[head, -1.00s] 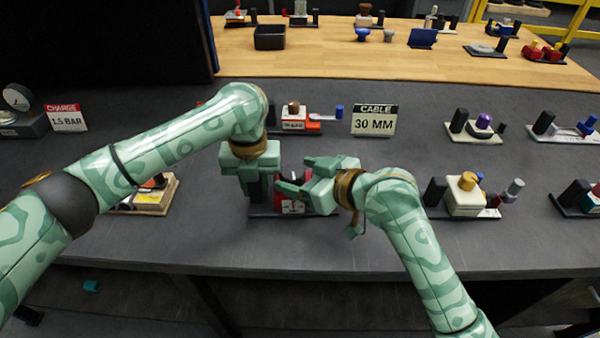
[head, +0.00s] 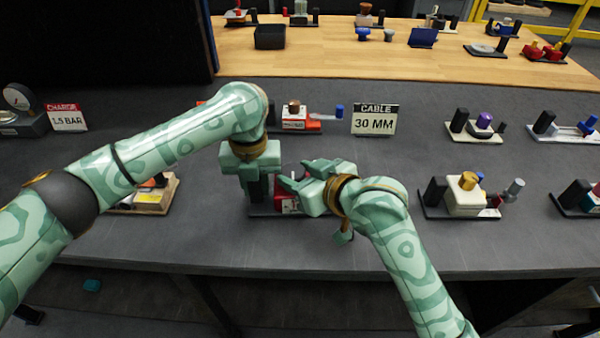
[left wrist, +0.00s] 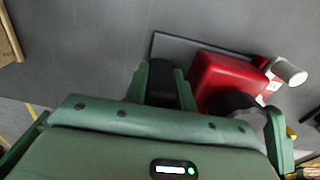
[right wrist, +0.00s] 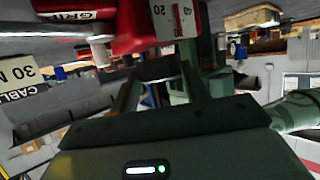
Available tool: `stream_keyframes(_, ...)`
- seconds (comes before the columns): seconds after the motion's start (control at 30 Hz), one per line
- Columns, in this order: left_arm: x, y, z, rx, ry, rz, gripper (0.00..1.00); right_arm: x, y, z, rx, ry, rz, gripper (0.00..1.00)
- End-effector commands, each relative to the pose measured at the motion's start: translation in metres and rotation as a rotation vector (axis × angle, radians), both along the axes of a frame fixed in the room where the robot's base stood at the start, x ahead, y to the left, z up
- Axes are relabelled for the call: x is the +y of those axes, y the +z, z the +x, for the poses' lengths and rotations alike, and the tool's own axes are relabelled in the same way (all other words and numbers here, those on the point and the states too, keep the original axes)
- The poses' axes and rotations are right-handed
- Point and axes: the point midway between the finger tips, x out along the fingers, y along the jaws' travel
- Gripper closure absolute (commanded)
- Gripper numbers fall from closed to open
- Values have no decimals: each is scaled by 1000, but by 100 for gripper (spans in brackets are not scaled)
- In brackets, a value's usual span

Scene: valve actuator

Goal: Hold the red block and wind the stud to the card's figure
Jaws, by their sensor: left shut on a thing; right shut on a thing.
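The red block (head: 286,198) sits on a dark base plate (head: 262,212), partly hidden by my grippers. In the left wrist view the red block (left wrist: 228,82) stands right of my left gripper (left wrist: 165,88), which is shut on the dark upright post (left wrist: 162,84) at the plate's end. My right gripper (head: 290,184) reaches in from the right, over the red block, and is shut on what seems to be the stud, mostly hidden. In the right wrist view the block (right wrist: 125,22) has a white scale (right wrist: 172,18) with figures. A card (head: 374,121) reads CABLE 30 MM.
Another card (head: 67,118) reads CHARGE 1.5 BAR. A wooden-based fixture (head: 150,196) stands to the left, a cream block fixture (head: 465,198) to the right, and another fixture (head: 300,118) behind. A white-topped post (left wrist: 290,72) stands beside the red block. Bare table lies in front.

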Motion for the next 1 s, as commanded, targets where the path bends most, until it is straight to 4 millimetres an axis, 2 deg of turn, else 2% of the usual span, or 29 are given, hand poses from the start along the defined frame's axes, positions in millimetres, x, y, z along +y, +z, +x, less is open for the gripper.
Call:
stream_keyframes(0.03, 1, -6, -2, 9, 3, 3, 100, 1, -1, -1, 2, 3, 3, 77)
stream_keyframes(0.17, 1, -6, -2, 9, 3, 3, 100, 1, -1, -1, 2, 3, 5, 77)
stream_keyframes(0.2, 1, -6, -2, 9, 3, 3, 100, 1, -1, -1, 1, 4, 4, 52)
stream_keyframes(0.27, 1, -6, -2, 9, 3, 3, 100, 1, -1, -1, 1, 4, 4, 35)
stream_keyframes(0.3, 1, -6, -2, 9, 3, 3, 100, 1, -1, -1, 1, 4, 4, 32)
stream_keyframes(0.67, 1, -5, -2, 9, 3, 3, 100, -6, 3, -6, -1, 2, 2, 32)
stream_keyframes(1.0, 1, -5, -2, 9, 3, 3, 100, -52, 31, -57, -3, 3, 0, 32)
